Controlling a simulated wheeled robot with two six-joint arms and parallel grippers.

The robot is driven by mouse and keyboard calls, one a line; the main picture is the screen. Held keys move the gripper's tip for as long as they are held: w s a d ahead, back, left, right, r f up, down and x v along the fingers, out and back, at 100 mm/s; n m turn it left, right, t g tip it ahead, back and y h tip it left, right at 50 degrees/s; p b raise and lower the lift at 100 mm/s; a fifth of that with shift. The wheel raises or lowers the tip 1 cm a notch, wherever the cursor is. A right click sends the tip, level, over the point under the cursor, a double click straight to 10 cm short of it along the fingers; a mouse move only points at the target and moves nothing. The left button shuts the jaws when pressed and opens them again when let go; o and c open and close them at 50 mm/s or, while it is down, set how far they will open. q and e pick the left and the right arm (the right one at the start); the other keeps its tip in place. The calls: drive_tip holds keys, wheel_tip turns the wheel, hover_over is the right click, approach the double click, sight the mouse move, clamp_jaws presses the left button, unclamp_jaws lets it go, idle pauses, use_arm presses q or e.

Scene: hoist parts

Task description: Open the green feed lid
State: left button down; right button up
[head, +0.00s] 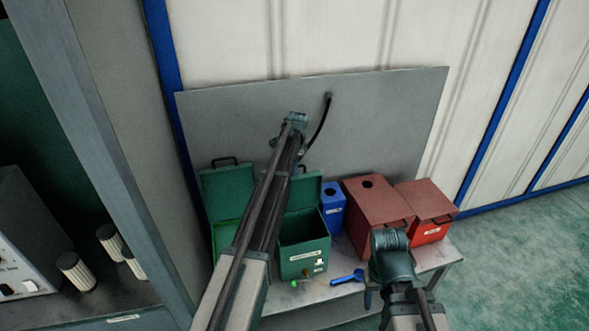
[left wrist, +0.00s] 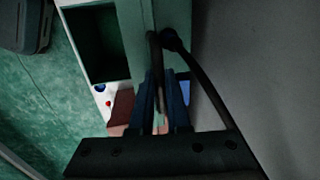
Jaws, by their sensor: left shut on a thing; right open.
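A green box (head: 303,258) with a pale label stands on the bench; its green lid (head: 305,190) is raised, standing up at the back. In the left wrist view the lid's edge (left wrist: 141,40) stands beside the dark open inside of the box (left wrist: 92,45). My left gripper (left wrist: 165,85) is shut on a dark handle (left wrist: 154,55) at the lid. In the head view my left arm hides this grip. A second green box to the left also has its lid (head: 228,190) up, with a black handle. My right gripper (head: 372,296) is open, low in front of the red boxes.
A blue box (head: 333,203), a brown-red box (head: 372,207) and a red box (head: 430,230) stand to the right. A blue scoop-like tool (head: 346,277) lies on the bench (head: 330,293). A grey panel (head: 385,120) rises behind. Shelving stands at left; floor is clear at right.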

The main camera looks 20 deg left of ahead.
use_arm(q)
drive_tip(key=c, duration=0.9)
unclamp_jaws()
drive_tip(key=shift+r, duration=0.15)
wheel_tip(320, 180, up, 13)
drive_tip(key=s+d+p, duration=0.1)
drive_tip(key=p, duration=1.2)
drive_tip(key=shift+s+r+p, duration=0.2)
drive_tip(key=shift+s+p, duration=0.15)
drive_tip(key=shift+s, duration=0.05)
drive_tip(key=shift+d, duration=0.1)
